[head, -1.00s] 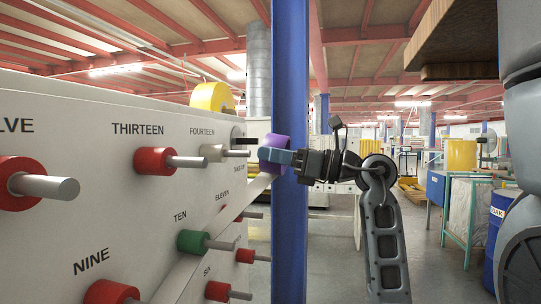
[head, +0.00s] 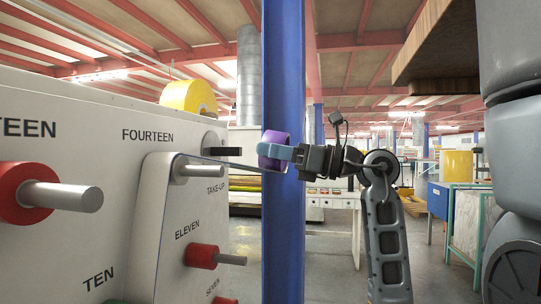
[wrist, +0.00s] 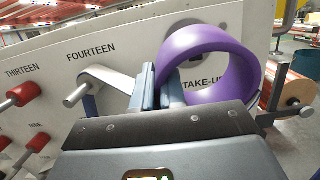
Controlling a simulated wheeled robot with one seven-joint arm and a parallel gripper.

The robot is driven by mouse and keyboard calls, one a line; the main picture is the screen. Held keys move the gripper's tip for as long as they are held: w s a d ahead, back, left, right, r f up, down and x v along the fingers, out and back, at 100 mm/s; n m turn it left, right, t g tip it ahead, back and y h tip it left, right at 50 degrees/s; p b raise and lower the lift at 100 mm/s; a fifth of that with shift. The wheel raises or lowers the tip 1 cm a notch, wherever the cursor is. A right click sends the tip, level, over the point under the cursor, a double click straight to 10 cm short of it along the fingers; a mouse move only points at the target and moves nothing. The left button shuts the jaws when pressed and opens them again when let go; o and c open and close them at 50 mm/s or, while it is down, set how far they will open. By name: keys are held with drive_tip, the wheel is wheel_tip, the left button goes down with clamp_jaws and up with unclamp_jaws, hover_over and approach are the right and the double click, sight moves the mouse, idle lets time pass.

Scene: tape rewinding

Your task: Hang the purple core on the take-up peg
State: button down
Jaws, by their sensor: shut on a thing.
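The purple core (head: 273,146) is a short open ring. My gripper (head: 285,153) is shut on its wall, with the fingers at its left side in the wrist view (wrist: 160,88). The take-up peg (head: 228,152) is dark with a grey hub, above the TAKE-UP label on the white panel (head: 120,200). In the head view the core is just right of this peg's end, with a small gap between them. In the wrist view the core (wrist: 244,75) overlaps the peg's round hub, and the label shows through its opening. The peg shaft is hidden there.
A pale tape strip (wrist: 108,80) passes over the grey peg under FOURTEEN (head: 198,171) towards the core. Red-collared pegs (head: 201,256) stick out below and left. A yellow roll (head: 190,97) sits on top of the panel. A blue column (head: 284,230) stands behind my gripper.

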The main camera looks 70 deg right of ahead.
drive_tip(key=shift+f+p+x, duration=0.25)
drive_tip(key=shift+f+x, duration=0.1)
drive_tip(key=shift+x, duration=1.5)
drive_tip(key=shift+f+p+x, duration=0.2)
drive_tip(key=shift+f+x, duration=0.1)
drive_tip(key=shift+x, duration=1.55)
drive_tip(key=shift+f+p+x, duration=0.25)
drive_tip(key=shift+f+x, duration=0.1)
drive_tip(key=shift+x, duration=1.5)
drive_tip(key=shift+w+d+f, duration=0.1)
drive_tip(key=shift+w, duration=0.1)
drive_tip(key=shift+d+f+b, duration=0.25)
drive_tip(key=shift+f+b, duration=0.45)
drive_tip(key=shift+f, duration=0.15)
drive_tip(key=c, duration=1.1)
unclamp_jaws()
drive_tip(key=b+v, duration=0.1)
drive_tip(key=v, duration=0.6)
drive_tip(key=shift+s+f, duration=0.1)
drive_tip(key=shift+s, duration=0.25)
